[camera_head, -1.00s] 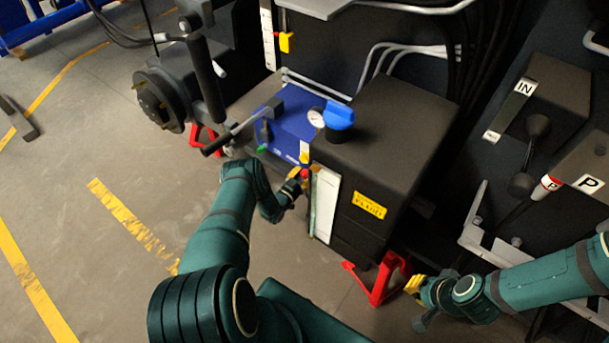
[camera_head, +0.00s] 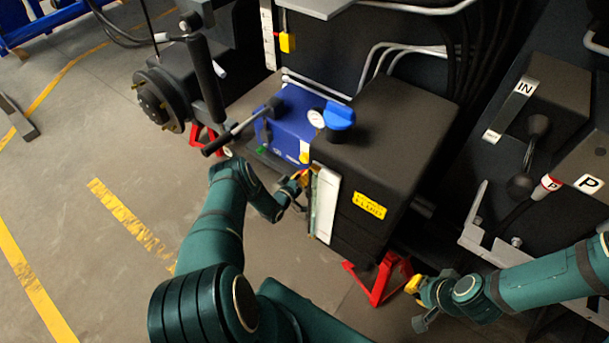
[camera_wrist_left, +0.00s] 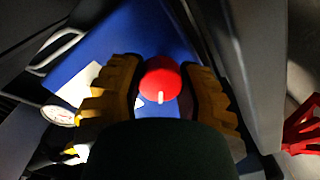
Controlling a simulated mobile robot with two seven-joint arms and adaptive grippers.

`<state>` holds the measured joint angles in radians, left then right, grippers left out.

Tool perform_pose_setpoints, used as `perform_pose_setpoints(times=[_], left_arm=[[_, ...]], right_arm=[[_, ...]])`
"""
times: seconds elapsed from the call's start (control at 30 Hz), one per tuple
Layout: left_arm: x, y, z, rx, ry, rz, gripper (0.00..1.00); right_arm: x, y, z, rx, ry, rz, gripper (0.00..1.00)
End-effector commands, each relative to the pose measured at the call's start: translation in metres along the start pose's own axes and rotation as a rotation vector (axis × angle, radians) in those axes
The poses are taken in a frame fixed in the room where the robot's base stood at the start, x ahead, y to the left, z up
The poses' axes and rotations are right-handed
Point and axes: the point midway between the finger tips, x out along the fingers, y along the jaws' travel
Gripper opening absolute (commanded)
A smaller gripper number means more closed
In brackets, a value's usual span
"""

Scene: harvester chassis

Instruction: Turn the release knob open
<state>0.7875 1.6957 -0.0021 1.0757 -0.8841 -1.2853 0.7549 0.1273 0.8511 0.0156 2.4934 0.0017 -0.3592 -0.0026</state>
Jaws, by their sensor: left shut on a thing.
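The release knob (camera_wrist_left: 160,78) is round and red, with a short white mark pointing to the bottom of the left wrist view. It is on the front of the blue pump unit (camera_wrist_left: 130,40), which also shows in the head view (camera_head: 290,128). My left gripper (camera_wrist_left: 160,88) is shut on the knob, with one ribbed yellow finger on each side of it. In the head view my left gripper (camera_head: 300,178) hides most of the knob. My right gripper (camera_head: 416,286) is low at the right, away from the pump; its finger gap is unclear.
A black tank (camera_head: 385,135) with a yellow label stands right of the pump. A blue cap (camera_head: 339,115) and a white gauge (camera_head: 316,118) are above the knob. A black lever handle (camera_head: 218,144) sticks out to the left. A red stand (camera_head: 375,283) is below.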

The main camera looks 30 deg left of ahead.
Motion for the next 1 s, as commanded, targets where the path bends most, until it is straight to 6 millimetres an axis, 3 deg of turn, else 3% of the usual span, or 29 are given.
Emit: perform_pose_setpoints(times=[1.0], left_arm=[[0.0009,0.0007,-0.0002,-0.966,-0.028,0.006,0.0]], right_arm=[[0.0,0.0,0.0,0.0,0.0,0.0,0.0]])
